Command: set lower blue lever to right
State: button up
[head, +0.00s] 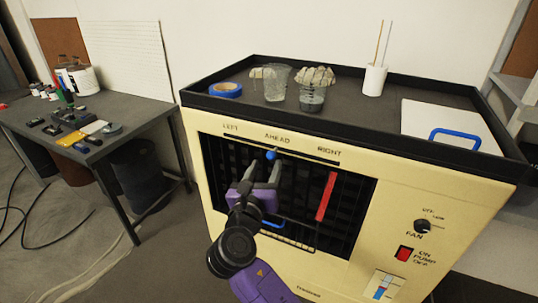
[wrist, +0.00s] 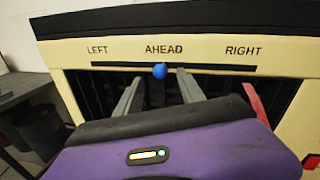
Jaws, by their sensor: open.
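A round blue knob (head: 271,155) sits at the upper edge of the cream cabinet's dark grille, below the word AHEAD. In the wrist view the blue knob (wrist: 159,71) shows between my fingers, under AHEAD, with LEFT and RIGHT to either side. A second blue piece (head: 273,224) shows low on the grille, partly hidden by my arm; I cannot tell whether it is a separate lever. My purple gripper (head: 264,173) is open in front of the grille, its grey fingers pointing at the knob. I cannot tell whether they touch it.
A red bar (head: 327,196) slants across the grille to the right of my gripper. The fan dial (head: 422,226) and red pump switch (head: 404,254) are farther right. Cups and blue tape (head: 226,89) stand on the cabinet top. A cluttered table (head: 110,113) stands left.

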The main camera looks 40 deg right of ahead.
aim_at(269, 158)
jog(key=x, duration=0.6)
jog(key=shift+w+d, duration=0.1)
jog(key=shift+d, duration=0.05)
grip_shut()
dwell(1.3)
